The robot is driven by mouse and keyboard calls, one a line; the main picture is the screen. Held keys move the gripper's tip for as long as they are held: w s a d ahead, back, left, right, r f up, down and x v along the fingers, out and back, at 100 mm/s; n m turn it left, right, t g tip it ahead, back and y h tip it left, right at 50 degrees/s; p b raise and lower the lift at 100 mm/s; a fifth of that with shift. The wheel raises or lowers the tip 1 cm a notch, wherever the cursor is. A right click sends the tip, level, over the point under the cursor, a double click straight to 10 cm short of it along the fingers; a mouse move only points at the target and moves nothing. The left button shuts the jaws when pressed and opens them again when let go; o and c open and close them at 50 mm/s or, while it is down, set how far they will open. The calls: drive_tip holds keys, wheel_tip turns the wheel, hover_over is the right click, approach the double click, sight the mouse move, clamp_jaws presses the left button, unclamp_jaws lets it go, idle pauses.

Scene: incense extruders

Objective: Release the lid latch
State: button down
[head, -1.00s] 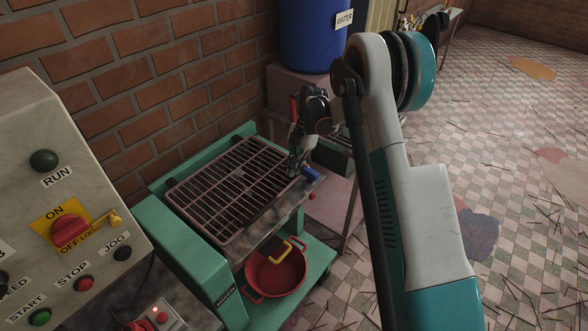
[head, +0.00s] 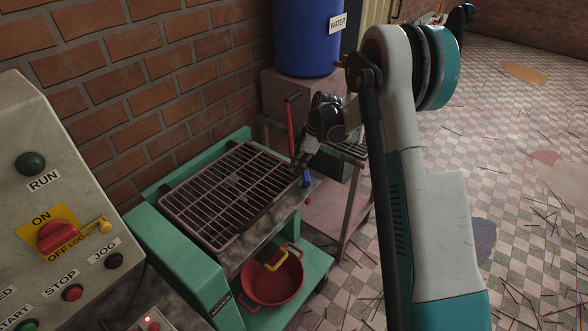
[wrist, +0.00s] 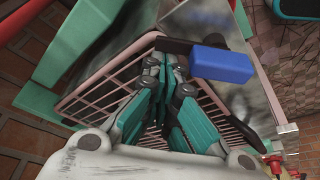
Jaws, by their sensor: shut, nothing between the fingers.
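The lid is a pinkish barred grille (head: 222,196) lying flat over the green machine in the head view. The latch has a blue grip (head: 306,178) at the grille's right edge; in the wrist view its blue grip (wrist: 222,64) sits on a dark lever just right of my fingertips. My gripper (head: 299,160) is shut and empty, close beside the latch. In the wrist view my gripper (wrist: 167,62) has its teal fingers together over the grille, by the dark lever; I cannot tell whether they touch it.
A red pot (head: 272,283) sits on the green lower shelf below a yellow handle (head: 276,261). A control panel (head: 60,190) stands at the left. A blue water barrel (head: 306,38) and a metal stand are behind. A red lever (head: 290,125) rises near my wrist.

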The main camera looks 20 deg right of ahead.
drive_tip(key=d+m, duration=0.1)
drive_tip(key=m, duration=0.1)
drive_tip(key=d+m+t, duration=0.1)
drive_tip(key=shift+m+b, duration=0.3)
drive_tip(key=shift+m, duration=0.1)
drive_tip(key=m, duration=0.1)
drive_tip(key=d+m+h, duration=0.1)
drive_tip(key=shift+s+d+m+t, duration=0.1)
drive_tip(key=shift+m+t, duration=0.3)
drive_tip(key=shift+s+d+b, duration=0.1)
drive_tip(key=shift+d+b, duration=0.2)
drive_tip(key=shift+w+a, duration=0.25)
drive_tip(key=shift+w+a+b, duration=0.3)
drive_tip(key=shift+w+a, duration=0.55)
drive_tip(key=shift+w, duration=0.25)
drive_tip(key=shift+w+d+r+p, duration=0.1)
drive_tip(key=shift+w+r+p, duration=0.1)
drive_tip(key=shift+r, duration=0.2)
drive_tip(key=shift+w+d+r+p, duration=0.1)
drive_tip(key=shift+r+p, duration=0.1)
drive_tip(key=shift+r, duration=0.15)
drive_tip(key=p+v, duration=0.2)
drive_tip(key=v, duration=0.6)
drive_tip(key=shift+s+r, duration=0.15)
drive_tip(key=shift+s, duration=0.3)
